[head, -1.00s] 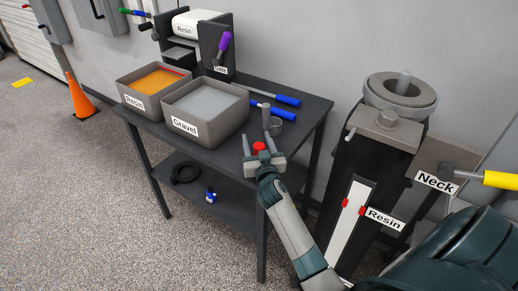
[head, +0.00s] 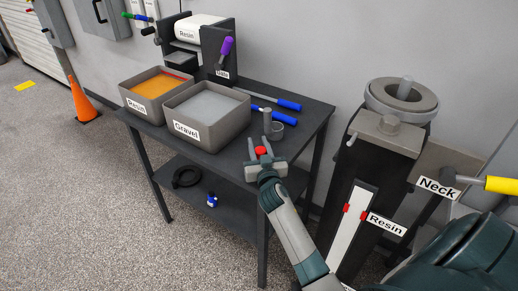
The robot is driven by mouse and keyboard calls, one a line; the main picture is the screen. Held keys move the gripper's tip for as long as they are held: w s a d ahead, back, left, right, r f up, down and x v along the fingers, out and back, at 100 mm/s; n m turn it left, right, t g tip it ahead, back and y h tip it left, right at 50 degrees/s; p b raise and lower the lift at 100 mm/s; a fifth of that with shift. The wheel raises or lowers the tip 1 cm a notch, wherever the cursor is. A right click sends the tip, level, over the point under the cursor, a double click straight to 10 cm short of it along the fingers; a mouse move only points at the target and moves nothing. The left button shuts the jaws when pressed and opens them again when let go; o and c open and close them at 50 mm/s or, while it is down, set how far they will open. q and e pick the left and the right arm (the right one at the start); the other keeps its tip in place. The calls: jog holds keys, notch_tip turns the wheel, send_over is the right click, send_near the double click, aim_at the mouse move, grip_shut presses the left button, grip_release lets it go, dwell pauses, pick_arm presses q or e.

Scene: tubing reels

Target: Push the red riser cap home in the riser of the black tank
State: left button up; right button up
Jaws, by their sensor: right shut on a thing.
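The red riser cap (head: 261,151) is between the fingers of my right gripper (head: 260,148), at the front edge of the table. The gripper is shut on it. The black tank (head: 343,165) stands to the right, well apart from the gripper. Its riser (head: 404,88) is a pale upright pipe inside the round grey collar (head: 377,97) on top. No cap shows on the riser. My left gripper is not in view.
A yellow-handled lever (head: 500,184) and Neck sign (head: 436,187) stand beside the tank. An orange cone (head: 84,102) is at left.

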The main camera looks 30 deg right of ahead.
jog(key=shift+r, duration=0.6)
jog(key=r, duration=0.3)
jog(key=shift+s+d+r+b, duration=0.1)
jog(key=shift+s+d+b, duration=0.2)
jog(key=shift+b, duration=0.1)
jog(key=s+d+r+b, duration=0.1)
jog(key=s+d+r, duration=0.5)
jog(key=s, duration=0.2)
jog(key=shift+s+d+r+b, duration=0.2)
jog(key=shift+s+r+b, duration=0.1)
jog(key=shift+s+b, duration=0.1)
jog(key=s+a+n+y, duration=0.2)
jog(key=a+y, duration=0.1)
jog(key=a, duration=1.1)
jog(key=s+a+f+n+t+y, duration=0.1)
jog(key=s+a+n+y, duration=0.1)
jog(key=a, duration=1.3)
jog(key=shift+s+f+y, duration=0.15)
jog(key=shift+f+y, duration=0.1)
jog(key=shift+y, duration=0.65)
jog(key=shift+s+d, duration=0.1)
